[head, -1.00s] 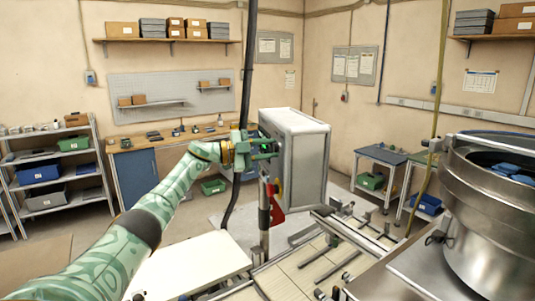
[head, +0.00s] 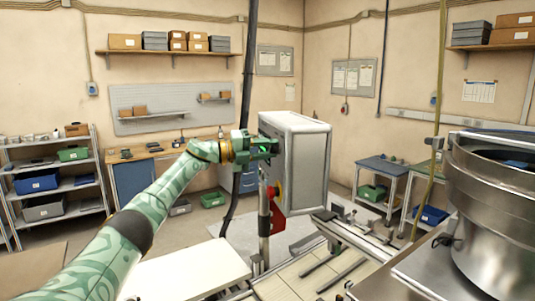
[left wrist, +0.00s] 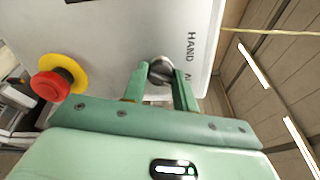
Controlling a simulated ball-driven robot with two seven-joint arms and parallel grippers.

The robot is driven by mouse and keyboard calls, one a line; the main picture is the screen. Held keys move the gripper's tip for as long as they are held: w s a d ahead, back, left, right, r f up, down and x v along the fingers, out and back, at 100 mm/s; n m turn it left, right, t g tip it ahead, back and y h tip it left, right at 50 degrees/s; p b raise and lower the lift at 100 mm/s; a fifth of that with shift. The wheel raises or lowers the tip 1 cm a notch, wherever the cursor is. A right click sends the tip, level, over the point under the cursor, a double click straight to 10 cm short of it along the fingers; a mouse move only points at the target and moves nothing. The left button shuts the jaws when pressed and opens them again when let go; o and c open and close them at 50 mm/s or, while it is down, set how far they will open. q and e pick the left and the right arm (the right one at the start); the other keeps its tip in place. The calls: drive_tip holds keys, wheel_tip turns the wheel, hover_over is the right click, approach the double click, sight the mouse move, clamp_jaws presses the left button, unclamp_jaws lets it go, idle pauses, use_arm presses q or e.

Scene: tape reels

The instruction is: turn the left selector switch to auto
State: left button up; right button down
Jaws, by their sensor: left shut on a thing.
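The selector switch (left wrist: 161,72) is a dark, round knob on the grey face of the control box (head: 308,165). In the left wrist view the word HAND is printed beside it, and part of another marking is hidden behind a finger. My left gripper (left wrist: 160,80) is shut on the switch, one finger on each side. In the head view my left gripper (head: 272,148) is at the left face of the box, and the switch itself is hidden there. Which way the knob points is hard to tell. My right gripper is not in view.
A red emergency stop button (left wrist: 50,85) on a yellow plate sits on the same face, left of the gripper in the wrist view. A dark vertical hose (head: 247,80) hangs close behind my left wrist. A large metal bowl (head: 495,200) stands at the right.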

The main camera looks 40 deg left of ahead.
use_arm(q)
drive_tip(key=shift+f+m, duration=0.2)
drive_tip(key=shift+m, duration=0.4)
drive_tip(key=o, duration=0.9)
drive_tip(key=shift+o, duration=0.3)
drive_tip(key=shift+r, duration=0.1)
drive_tip(key=shift+s, duration=0.15)
